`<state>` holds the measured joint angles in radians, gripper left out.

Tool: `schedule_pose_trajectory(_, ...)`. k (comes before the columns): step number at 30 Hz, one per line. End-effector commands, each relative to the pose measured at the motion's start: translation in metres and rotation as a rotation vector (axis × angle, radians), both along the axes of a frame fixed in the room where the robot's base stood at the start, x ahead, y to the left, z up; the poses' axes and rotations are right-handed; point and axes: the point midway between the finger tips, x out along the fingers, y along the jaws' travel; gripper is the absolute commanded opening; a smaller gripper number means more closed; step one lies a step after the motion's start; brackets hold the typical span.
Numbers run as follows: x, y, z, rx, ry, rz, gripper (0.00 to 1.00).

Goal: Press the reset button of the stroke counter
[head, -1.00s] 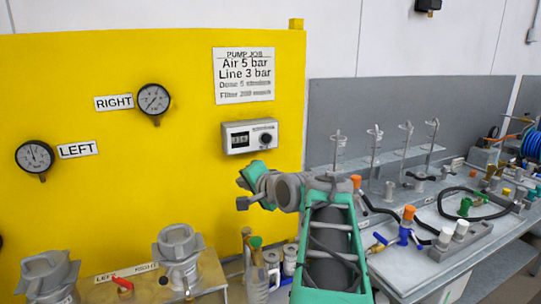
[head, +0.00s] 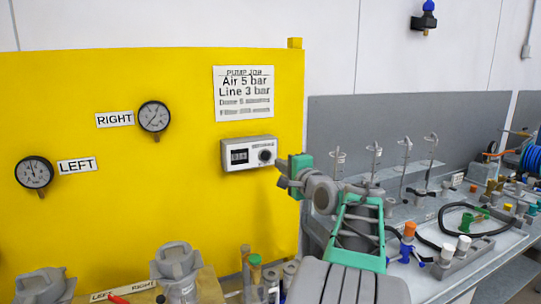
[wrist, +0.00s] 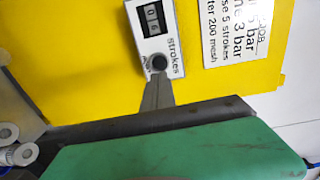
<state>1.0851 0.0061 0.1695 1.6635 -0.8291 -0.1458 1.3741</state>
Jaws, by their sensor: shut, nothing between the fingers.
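The stroke counter (head: 233,168) is a pale box on the yellow panel, with a dark digit window and a round dark reset button (head: 265,155) on its right. My gripper (head: 279,164) is shut and empty, just right of the counter in the head view. In the wrist view the closed fingertips (wrist: 158,77) line up with the button, at its near edge. I cannot tell whether they touch it.
Two gauges, right (head: 154,117) and left (head: 34,173), hang on the yellow panel (head: 80,90). A printed job sheet (head: 244,93) is above the counter. A cluttered bench (head: 415,275) with valves and hoses lies to the right. Grey clamps (head: 176,262) stand below.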

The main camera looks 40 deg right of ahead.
Motion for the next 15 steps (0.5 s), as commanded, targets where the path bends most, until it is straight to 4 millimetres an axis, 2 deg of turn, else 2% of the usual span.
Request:
schedule_pose_trajectory(3, 0.027, -0.006, 0.002, 0.002, 0.000, 0.004, 0.00)
schedule_pose_trajectory(7, 0.051, -0.013, 0.001, 0.002, 0.002, 0.003, 0.00)
schedule_pose_trajectory(11, 0.067, -0.018, -0.001, 0.001, 0.000, 0.001, 0.00)
schedule_pose_trajectory(15, 0.073, -0.020, -0.002, 0.000, 0.000, 0.000, 0.00)
